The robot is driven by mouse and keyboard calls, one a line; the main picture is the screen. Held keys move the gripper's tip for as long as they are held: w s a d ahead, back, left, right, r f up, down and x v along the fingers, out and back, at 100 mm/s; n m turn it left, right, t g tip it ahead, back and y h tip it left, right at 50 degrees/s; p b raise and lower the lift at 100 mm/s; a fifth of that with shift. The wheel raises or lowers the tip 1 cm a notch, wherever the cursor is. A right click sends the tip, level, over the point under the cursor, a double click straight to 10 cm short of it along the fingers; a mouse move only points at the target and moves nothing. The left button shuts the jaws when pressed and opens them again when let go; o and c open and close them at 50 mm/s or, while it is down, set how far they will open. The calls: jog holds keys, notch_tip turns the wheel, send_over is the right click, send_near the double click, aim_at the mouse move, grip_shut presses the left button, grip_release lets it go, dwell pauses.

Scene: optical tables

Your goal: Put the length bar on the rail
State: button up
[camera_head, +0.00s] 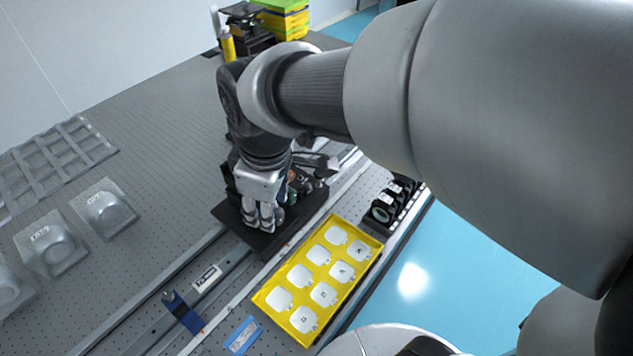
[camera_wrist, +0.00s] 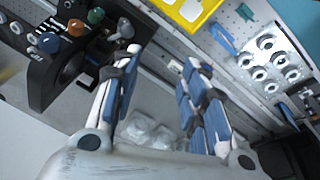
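My gripper (camera_head: 264,222) points down over a black platform beside the rail in the head view. In the wrist view its two blue-padded fingers (camera_wrist: 160,62) stand apart with nothing between them. The long grey rail (camera_head: 150,330) runs diagonally from the lower left towards the upper right. A small pale labelled block (camera_head: 207,278) and an upright dark-blue piece (camera_head: 183,312) are at the rail. A flat blue bar with pale markings (camera_head: 243,335) lies on the table beside the yellow tray. I cannot tell for certain which piece is the length bar.
A yellow tray (camera_head: 262,300) of white pieces lies right of the rail. A black device with coloured knobs (camera_wrist: 48,85) stands close to my gripper. Black round-faced mounts (camera_head: 384,210) stand near the table edge. Clear moulded trays (camera_head: 105,210) lie at left; the tabletop between is bare.

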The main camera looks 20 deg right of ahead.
jog(key=s+d+r+m+t, duration=0.2)
jog(key=s+d+m, duration=0.7)
jog(key=s, duration=0.3)
jog(key=shift+s+m+h, duration=0.3)
jog(key=shift+s+m, duration=0.1)
jog(key=shift+m, duration=0.5)
